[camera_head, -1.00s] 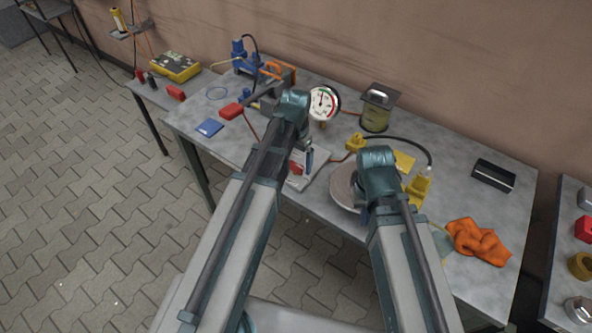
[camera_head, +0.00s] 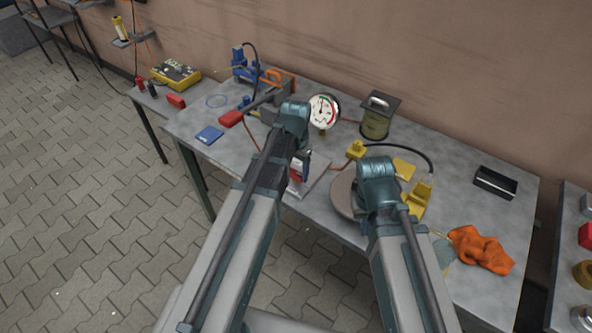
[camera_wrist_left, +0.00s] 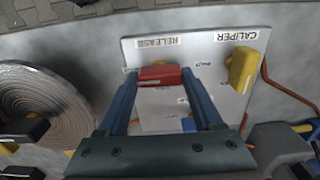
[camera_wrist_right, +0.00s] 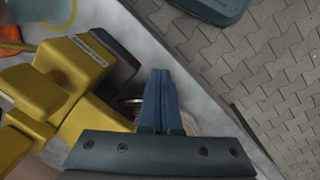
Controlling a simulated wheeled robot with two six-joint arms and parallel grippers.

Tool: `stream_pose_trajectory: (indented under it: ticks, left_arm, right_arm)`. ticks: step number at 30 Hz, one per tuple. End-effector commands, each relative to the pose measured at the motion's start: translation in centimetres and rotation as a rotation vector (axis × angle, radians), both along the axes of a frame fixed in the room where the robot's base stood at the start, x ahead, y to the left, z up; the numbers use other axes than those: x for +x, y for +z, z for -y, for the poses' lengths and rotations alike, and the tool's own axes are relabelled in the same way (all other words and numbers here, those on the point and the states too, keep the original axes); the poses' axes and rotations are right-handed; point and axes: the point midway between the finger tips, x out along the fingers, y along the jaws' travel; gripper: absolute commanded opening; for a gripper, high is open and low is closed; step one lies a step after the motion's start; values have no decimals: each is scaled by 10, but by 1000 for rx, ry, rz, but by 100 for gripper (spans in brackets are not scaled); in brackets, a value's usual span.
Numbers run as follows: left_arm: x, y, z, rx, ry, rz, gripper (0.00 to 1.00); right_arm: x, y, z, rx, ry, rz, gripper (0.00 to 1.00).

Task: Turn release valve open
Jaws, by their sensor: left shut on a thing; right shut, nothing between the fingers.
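The release valve's red handle (camera_wrist_left: 159,76) sits on a white panel (camera_wrist_left: 150,115) below a RELEASE label (camera_wrist_left: 158,42) in the left wrist view. My left gripper (camera_wrist_left: 158,80) has its two blue fingers on either side of the handle and is shut on it. The handle lies crosswise in that view. In the head view my left forearm mostly hides the panel. My right gripper (camera_wrist_right: 157,75) is shut and empty, beside a yellow block-shaped part (camera_wrist_right: 75,85) at the table's front edge.
A yellow handle (camera_wrist_left: 242,68) stands by the CALIPER label. A coiled roll (camera_wrist_left: 45,105) lies left of the panel. In the head view, a round gauge (camera_head: 323,111), an orange cloth (camera_head: 482,249) and a black tray (camera_head: 495,182) are on the table.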

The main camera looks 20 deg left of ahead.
Motion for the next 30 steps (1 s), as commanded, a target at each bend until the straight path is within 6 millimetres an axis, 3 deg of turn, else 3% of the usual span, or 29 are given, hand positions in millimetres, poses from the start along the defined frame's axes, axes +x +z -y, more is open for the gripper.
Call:
stream_pose_trajectory:
  ticks: [11,30]
  left_arm:
    - [0,0,0,0,158,0,12]
    - [0,0,0,0,758,0,12]
  right_arm:
    - [0,0,0,0,0,0,0]
    - [0,0,0,0,0,0,0]
